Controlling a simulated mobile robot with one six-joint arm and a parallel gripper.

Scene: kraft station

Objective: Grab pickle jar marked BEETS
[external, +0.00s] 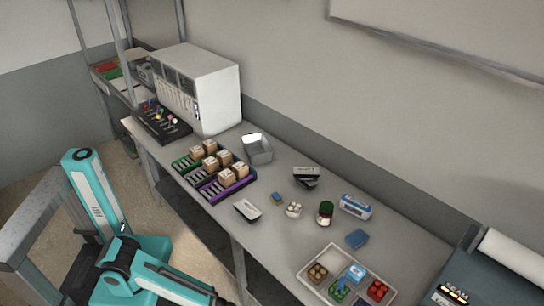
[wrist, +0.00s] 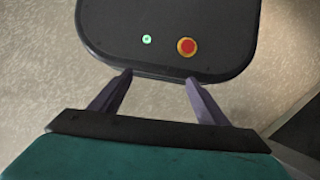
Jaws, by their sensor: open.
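A small dark red jar (external: 325,212) with a green lid and a pale label stands upright on the grey table, right of the middle in the external view. Its label is too small to read, so I cannot confirm the word BEETS. My gripper (wrist: 158,79) is open and empty in the wrist view, its two fingers spread apart over my own dark base panel and the floor. The jar is not in the wrist view. In the external view my arm is folded low at the bottom left, off the table and well away from the jar.
Close around the jar are a blue-and-white box (external: 356,206), small white round items (external: 293,209) and a blue block (external: 357,238). A divided white tray (external: 306,270) lies in front. Crates with boxes (external: 243,189) and a white cabinet (external: 222,90) stand left.

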